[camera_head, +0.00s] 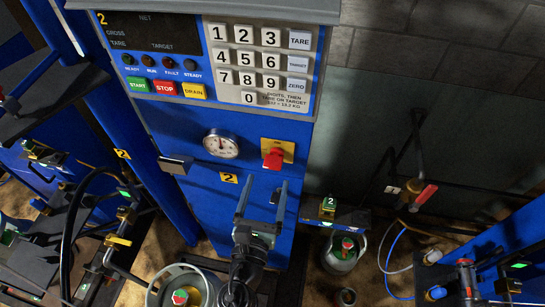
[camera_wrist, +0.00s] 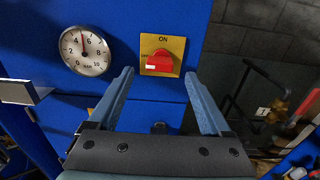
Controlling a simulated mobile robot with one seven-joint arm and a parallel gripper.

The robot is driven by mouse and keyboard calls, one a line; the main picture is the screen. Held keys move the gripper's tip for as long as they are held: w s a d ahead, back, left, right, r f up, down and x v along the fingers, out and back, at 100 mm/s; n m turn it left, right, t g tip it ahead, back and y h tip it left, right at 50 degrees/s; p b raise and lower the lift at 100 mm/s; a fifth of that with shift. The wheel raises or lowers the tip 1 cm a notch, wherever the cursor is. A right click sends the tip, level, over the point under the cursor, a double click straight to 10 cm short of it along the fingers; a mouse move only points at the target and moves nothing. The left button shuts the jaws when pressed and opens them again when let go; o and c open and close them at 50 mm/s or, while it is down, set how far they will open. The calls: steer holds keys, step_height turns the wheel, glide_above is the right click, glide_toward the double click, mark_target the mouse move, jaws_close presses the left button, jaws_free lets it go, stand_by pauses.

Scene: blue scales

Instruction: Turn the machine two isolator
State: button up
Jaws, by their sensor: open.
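The machine two isolator is a red rotary handle (camera_head: 273,158) on a yellow plate (camera_head: 289,149), mounted on the blue machine front marked 2. In the wrist view the red handle (camera_wrist: 159,62) lies roughly level, slightly tilted, and "ON" is printed at the top of the yellow plate (camera_wrist: 163,40). My gripper (camera_head: 264,188) is below the isolator in the head view. It is open and empty, and apart from the handle. In the wrist view its two blue-grey fingers (camera_wrist: 161,86) stand apart, with the isolator between and beyond their tips.
A round pressure gauge (camera_head: 221,144) is left of the isolator, with a grey ledge (camera_head: 174,165) below left of it. The keypad panel (camera_head: 262,62) is above. Gas cylinders (camera_head: 343,251) stand on the floor below. The blue front around the isolator is clear.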

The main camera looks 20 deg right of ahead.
mark_target(272, 167)
steer(key=x, duration=0.7)
steer(key=shift+p, duration=0.3)
jaws_close()
